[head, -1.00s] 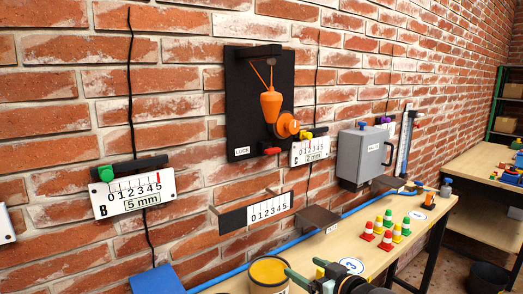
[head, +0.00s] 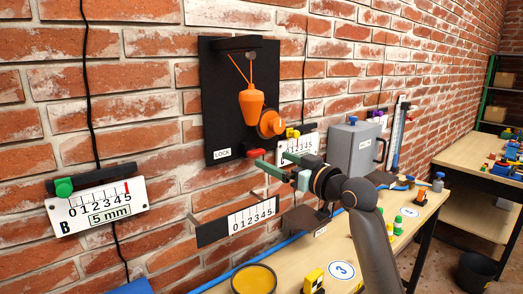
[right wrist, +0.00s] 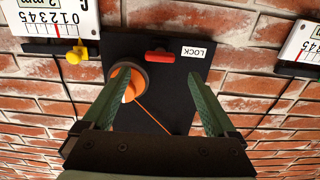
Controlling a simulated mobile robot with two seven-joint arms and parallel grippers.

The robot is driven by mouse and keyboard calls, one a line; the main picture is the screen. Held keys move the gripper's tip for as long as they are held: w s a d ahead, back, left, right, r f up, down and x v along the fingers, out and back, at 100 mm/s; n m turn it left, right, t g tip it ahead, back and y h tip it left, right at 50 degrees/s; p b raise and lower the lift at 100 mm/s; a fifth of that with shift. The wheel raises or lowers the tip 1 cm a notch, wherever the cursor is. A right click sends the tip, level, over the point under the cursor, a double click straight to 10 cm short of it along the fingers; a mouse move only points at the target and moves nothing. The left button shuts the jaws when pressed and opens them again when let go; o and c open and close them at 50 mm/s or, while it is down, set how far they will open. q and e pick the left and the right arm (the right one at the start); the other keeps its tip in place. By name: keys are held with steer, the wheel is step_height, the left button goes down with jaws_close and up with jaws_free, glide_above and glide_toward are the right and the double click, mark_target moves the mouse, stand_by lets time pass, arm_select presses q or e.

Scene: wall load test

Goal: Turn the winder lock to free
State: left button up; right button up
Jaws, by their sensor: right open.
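The winder lock is a red handle (head: 256,153) at the bottom edge of a black wall board (head: 212,105), right of a white LOCK label (head: 222,154). In the right wrist view the red handle (right wrist: 174,56) lies crosswise ahead, beyond the fingertips. The orange winder (head: 270,123) and orange plumb bob (head: 252,100) are on the board above the lock. My right gripper (head: 256,159) is open, its green fingers pointing at the red handle. In the right wrist view the open gripper (right wrist: 158,75) shows nothing between its fingers. Contact cannot be told. My left gripper is not in view.
A white gauge (head: 298,147) with a yellow knob (head: 292,132) is close right of the board. A grey box (head: 352,150) is further right. A scale (head: 250,218) is below. The bench (head: 300,262) holds a yellow-topped can (head: 254,279) and small cones.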

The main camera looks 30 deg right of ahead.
mark_target(258, 153)
steer(key=w, duration=0.4)
steer(key=w+p, duration=0.1)
steer(key=w, duration=0.1)
steer(key=shift+w+a, duration=0.15)
steer(key=shift+a, duration=0.1)
steer(key=c, duration=1.4)
steer(key=shift+o, duration=0.2)
